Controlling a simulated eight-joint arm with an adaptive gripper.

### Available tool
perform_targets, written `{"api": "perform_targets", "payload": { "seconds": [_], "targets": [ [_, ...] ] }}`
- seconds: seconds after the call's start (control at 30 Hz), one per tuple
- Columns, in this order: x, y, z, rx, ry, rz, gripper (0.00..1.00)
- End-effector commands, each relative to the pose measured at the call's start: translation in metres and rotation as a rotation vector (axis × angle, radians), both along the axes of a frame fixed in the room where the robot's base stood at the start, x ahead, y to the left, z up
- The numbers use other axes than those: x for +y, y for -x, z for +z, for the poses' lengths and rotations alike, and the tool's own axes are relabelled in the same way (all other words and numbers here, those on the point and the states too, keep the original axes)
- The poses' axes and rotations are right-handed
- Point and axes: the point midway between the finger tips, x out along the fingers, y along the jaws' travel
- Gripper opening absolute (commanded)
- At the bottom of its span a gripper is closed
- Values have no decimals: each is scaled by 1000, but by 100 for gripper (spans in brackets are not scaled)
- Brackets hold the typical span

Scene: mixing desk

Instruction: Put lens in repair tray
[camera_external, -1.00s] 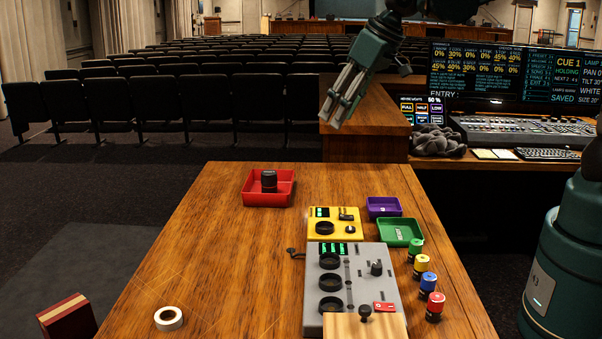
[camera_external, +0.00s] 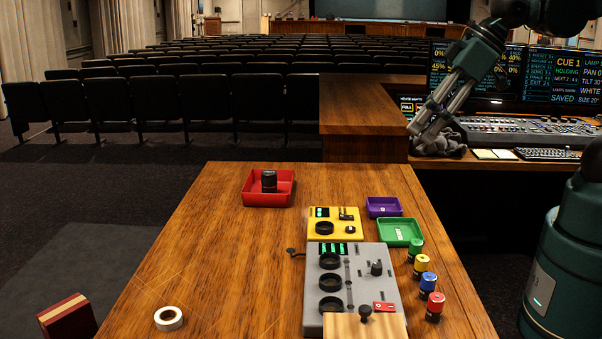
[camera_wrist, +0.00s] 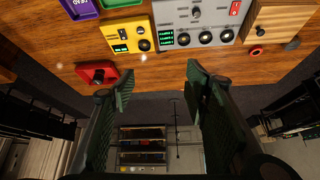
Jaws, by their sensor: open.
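A short black cylinder (camera_external: 269,181), which looks like the lens, stands upright inside a red tray (camera_external: 251,199) at the far left of the wooden table. In the wrist view the black cylinder (camera_wrist: 98,75) shows within the red tray (camera_wrist: 111,67). I cannot read a label on the red tray. My gripper (camera_external: 422,132) is open and empty, high up and well to the right of the red tray. Its two fingers are spread in the wrist view (camera_wrist: 160,88), with nothing between them.
A purple tray (camera_external: 384,207), marked DEAD in the wrist view, and a green tray (camera_external: 400,232) sit right of a yellow box (camera_external: 340,216). A grey mixer (camera_external: 352,262) and several coloured-capped cylinders stand nearer. White tape (camera_external: 169,318) lies front left. The left tabletop is mostly clear.

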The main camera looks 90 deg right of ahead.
Motion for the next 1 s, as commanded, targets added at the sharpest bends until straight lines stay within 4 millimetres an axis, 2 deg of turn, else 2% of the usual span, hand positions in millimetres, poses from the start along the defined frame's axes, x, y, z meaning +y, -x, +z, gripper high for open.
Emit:
{"api": "perform_targets", "payload": {
  "seconds": [0.2,0.4,1.0],
  "targets": [
    [18,35,-12,-24,12,76,46],
    [27,54,-19,-38,22,121,46],
    [30,60,-22,-44,25,136,46]
  ]
}}
